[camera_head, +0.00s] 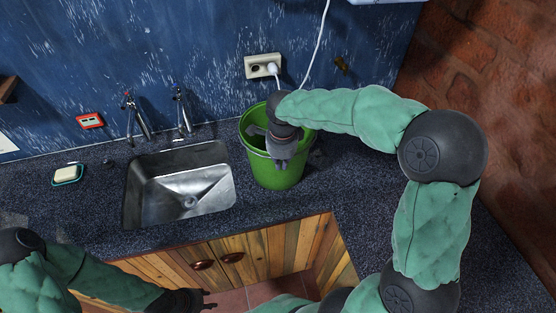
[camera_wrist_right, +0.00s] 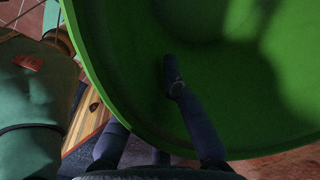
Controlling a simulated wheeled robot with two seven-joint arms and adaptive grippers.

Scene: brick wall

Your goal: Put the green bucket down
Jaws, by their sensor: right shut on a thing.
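The green bucket (camera_head: 262,173) is upright over the dark countertop, to the right of the sink. I cannot tell whether its base touches the counter. My right gripper (camera_head: 283,163) reaches down over the bucket and is shut on its near wall. In the right wrist view, one dark finger lies inside the green bucket (camera_wrist_right: 110,62) and other fingers are outside its rim. The bucket's far inside is partly hidden by my wrist. My left gripper (camera_head: 208,299) is low at the bottom of the head view, away from the bucket, with its fingers apart and empty.
A metal sink (camera_head: 160,205) with two taps (camera_head: 136,118) is left of the bucket. A soap dish (camera_head: 67,175) lies further left. A white socket (camera_head: 262,66) with a plug and cable is on the blue wall behind. Wooden cabinets (camera_head: 285,245) are below the counter's front edge.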

